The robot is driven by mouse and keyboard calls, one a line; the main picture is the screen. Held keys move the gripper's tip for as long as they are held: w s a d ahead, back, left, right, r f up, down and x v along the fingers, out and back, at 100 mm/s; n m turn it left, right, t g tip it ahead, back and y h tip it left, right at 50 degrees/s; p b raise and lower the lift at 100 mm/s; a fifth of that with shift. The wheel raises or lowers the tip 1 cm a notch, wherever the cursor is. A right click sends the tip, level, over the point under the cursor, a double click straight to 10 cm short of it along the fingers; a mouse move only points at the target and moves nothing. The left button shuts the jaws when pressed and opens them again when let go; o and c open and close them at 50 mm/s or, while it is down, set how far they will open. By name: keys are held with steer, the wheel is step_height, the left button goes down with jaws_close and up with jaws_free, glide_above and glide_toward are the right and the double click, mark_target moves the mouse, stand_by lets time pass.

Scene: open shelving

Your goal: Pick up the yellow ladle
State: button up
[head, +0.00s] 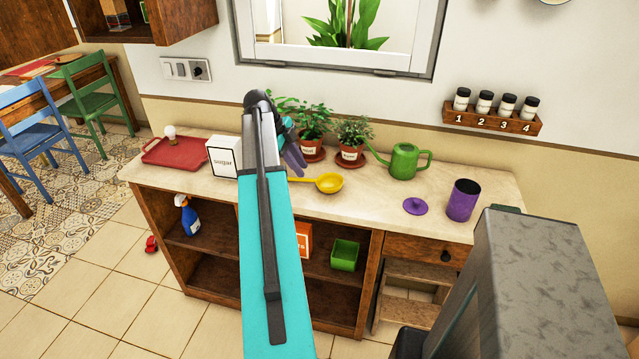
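The yellow ladle (330,183) lies on the pale countertop (390,202). Its bowl is to the right, and its handle runs left until my arm hides it. My arm reaches up from the bottom of the picture. My gripper (296,160) shows only in part at the far end of the arm, just above and left of the ladle in the picture. I cannot tell its height over the counter, whether it touches the handle, or whether its fingers are open or shut.
Two potted plants (352,140) stand behind the ladle. A green watering can (404,161), purple lid (415,206) and purple canister (462,200) are to the right. A white sugar box (223,157) and red tray (178,151) are left.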

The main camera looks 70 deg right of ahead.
mark_target(305, 182)
steer(key=shift+s+a+p+x, duration=0.1)
steer(key=shift+p+x, duration=0.3)
steer(key=shift+x, duration=0.35)
steer(key=shift+s+a+p+x, duration=0.15)
steer(key=shift+p+x, duration=0.25)
steer(key=shift+x, duration=1.4)
steer(key=shift+w+d, duration=0.1)
steer(key=shift+d, duration=0.05)
jaws_close()
